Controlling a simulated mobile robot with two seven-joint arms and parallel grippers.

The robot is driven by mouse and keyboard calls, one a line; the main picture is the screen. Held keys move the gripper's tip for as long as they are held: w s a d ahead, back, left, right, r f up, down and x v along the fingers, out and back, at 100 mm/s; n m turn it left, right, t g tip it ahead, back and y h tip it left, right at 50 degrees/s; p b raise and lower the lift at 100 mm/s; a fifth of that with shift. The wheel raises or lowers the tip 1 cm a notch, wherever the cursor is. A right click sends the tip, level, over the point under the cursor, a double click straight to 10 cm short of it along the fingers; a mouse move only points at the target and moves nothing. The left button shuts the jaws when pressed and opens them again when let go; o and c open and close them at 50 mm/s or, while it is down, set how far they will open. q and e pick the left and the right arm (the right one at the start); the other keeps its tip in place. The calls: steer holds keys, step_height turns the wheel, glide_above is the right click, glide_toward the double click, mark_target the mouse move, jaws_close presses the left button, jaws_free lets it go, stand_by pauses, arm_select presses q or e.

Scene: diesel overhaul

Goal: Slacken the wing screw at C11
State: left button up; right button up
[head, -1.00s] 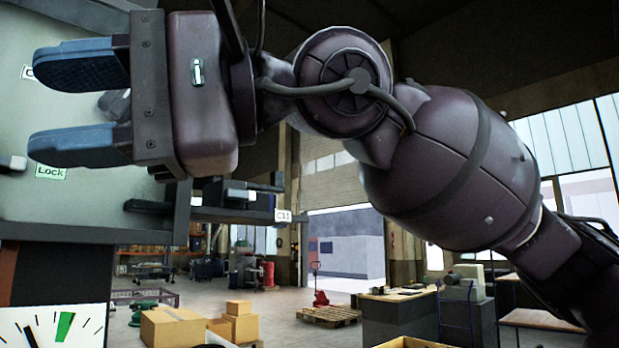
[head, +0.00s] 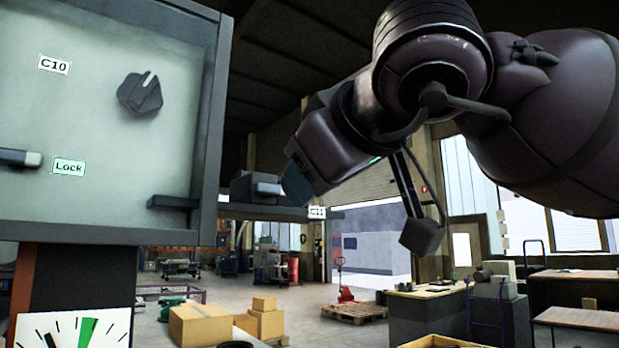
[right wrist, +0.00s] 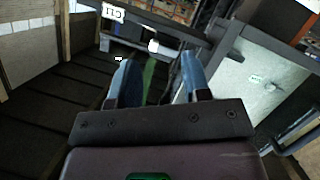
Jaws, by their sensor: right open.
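The C11 label (head: 317,212) hangs at the end of a dark horizontal bar; it also shows in the right wrist view (right wrist: 113,12). On the bar, left of the label, sits a dark block with a grey end (head: 268,189), which I take to be the wing screw; its wings are not clear. A pale round end (right wrist: 152,46) shows near the bar in the right wrist view. My right gripper (head: 292,186) is just right of the block, blue fingers toward it, apart from it as far as I see. In the right wrist view its fingers are apart and empty. My left gripper is out of view.
A grey panel (head: 95,170) at left carries a C10 label (head: 54,65), a dark knob (head: 140,94) and a Lock label (head: 69,167). A gauge (head: 75,328) is below. Boxes (head: 200,325) and a pallet (head: 355,312) stand on the floor beyond.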

steer(key=w+m+g+y+b, duration=0.1)
steer(key=m+y+b, duration=0.2)
steer(key=m, duration=0.3)
steer(key=w+a+m+g+y+b, duration=0.1)
steer(key=m+y+b, duration=0.1)
steer(key=m+b, duration=0.2)
steer(key=w+a+m+g+y+b, duration=0.1)
steer(key=m+y+b, duration=0.2)
steer(key=m, duration=0.5)
steer(key=shift+a+y+b, duration=0.1)
steer(key=shift+y+b, duration=0.2)
steer(key=shift+b, duration=0.05)
steer(key=shift+w+a, duration=0.25)
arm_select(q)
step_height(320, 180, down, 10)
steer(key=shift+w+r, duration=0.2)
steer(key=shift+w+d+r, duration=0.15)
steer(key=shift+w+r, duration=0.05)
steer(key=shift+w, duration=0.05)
arm_select(e)
steer(key=shift+w+a, duration=0.1)
steer(key=shift+w, duration=0.15)
